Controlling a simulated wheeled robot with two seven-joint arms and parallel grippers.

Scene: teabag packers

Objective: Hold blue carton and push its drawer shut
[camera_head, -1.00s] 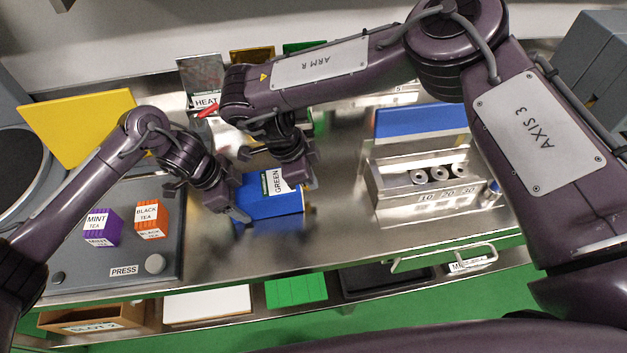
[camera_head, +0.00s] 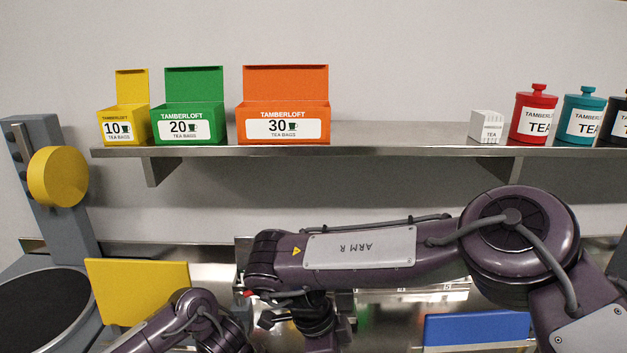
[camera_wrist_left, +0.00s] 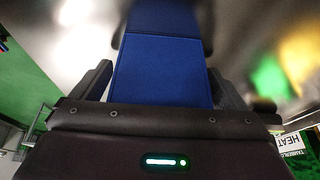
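The blue carton (camera_wrist_left: 160,75) shows in the left wrist view. Its broad blue face lies between the fingers of my left gripper (camera_wrist_left: 159,66), which appear to press on both sides. A seam crosses the carton, with a darker blue part beyond; I cannot tell how far its drawer is out. The head view does not show the carton now. There, my left arm is cut off at the bottom.
Above stands a shelf (camera_head: 400,150) with yellow (camera_head: 123,120), green (camera_head: 190,122) and orange (camera_head: 285,120) open boxes, a small white box (camera_head: 487,126) and tea canisters (camera_head: 535,115). A yellow panel (camera_head: 138,290) and blue panel (camera_head: 478,329) stand on the bench.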

